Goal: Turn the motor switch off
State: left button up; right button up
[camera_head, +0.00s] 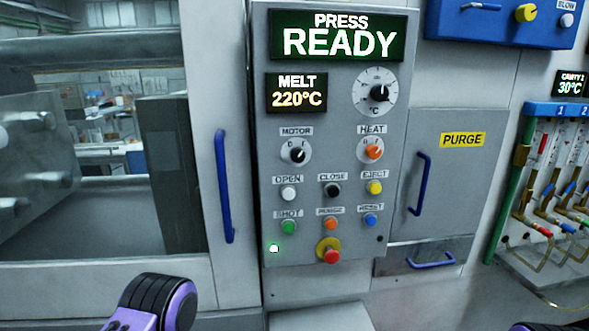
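The motor switch (299,155) is a black rotary knob on a round white dial, under the label MOTOR on the grey control panel (262,180). Its pointer seems to be turned toward the upper right; the small marks around it are too fine to read surely. Purple and black parts of my arms show at the bottom left and along the bottom edge at the right. No gripper fingers show, and nothing of mine touches the panel.
An orange heat knob (373,150) sits right of the motor switch. Several push buttons and a red emergency stop (331,256) lie below. The ready display (338,37) is lit. A blue door handle (224,187) stands left of the panel; another handle (419,184) is on the purge door.

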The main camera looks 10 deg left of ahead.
aim_at(297, 156)
jog(key=k, duration=0.15)
jog(key=z, duration=1.25)
jog(key=i, duration=1.15)
jog(key=u, duration=1.75)
